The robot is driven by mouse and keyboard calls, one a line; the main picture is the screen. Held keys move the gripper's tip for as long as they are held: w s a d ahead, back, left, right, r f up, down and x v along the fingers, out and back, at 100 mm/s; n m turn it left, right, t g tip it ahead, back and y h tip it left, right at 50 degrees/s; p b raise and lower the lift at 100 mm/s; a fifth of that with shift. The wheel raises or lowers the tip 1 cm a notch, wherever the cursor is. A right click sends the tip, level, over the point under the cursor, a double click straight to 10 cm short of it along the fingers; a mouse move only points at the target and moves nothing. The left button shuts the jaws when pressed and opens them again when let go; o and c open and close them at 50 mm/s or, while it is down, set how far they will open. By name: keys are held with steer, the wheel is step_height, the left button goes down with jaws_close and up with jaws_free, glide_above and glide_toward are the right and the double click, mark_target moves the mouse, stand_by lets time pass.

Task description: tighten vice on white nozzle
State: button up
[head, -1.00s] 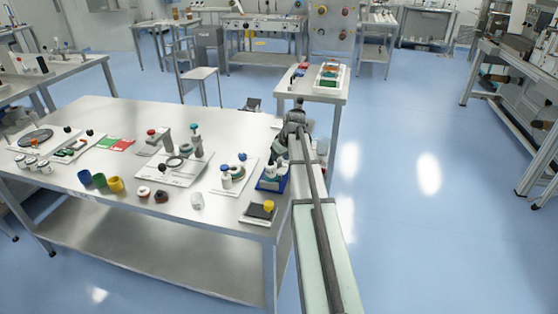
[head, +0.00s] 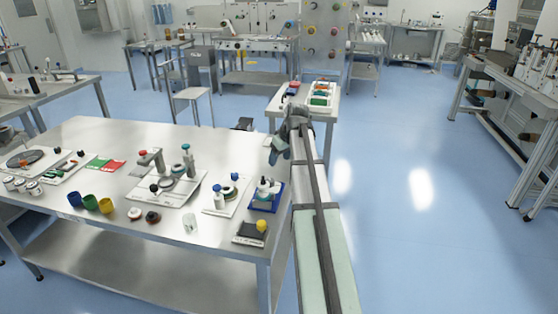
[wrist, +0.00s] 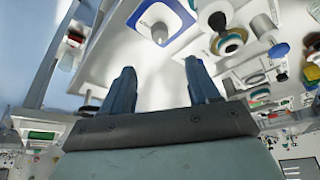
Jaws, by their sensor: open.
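A small blue-edged fixture (head: 263,204) stands at the right end of the steel table, with a small pale upright part (head: 266,186) on it. I cannot tell surely whether this is the vice with the white nozzle. In the wrist view, a blue-bordered white plate (wrist: 184,14) carries a short white round part (wrist: 160,34), ahead of the fingertips. My gripper (head: 278,152) is above and beyond the table's right edge, apart from the fixture. Its two blue-grey fingers are spread with nothing between them, as the wrist view (wrist: 160,82) shows.
Left of the fixture are a white plate with bottles (head: 226,195) and another plate with posts (head: 167,185). A dark block with a yellow knob (head: 250,234) is at the front corner. Blue and yellow cups (head: 90,202) stand further left. The floor right of the table (head: 400,230) is clear.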

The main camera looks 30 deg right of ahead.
mark_target(271, 180)
steer(key=shift+r, duration=0.1)
steer(key=x, duration=1.4)
steer(key=shift+s, duration=0.1)
steer(key=c, duration=1)
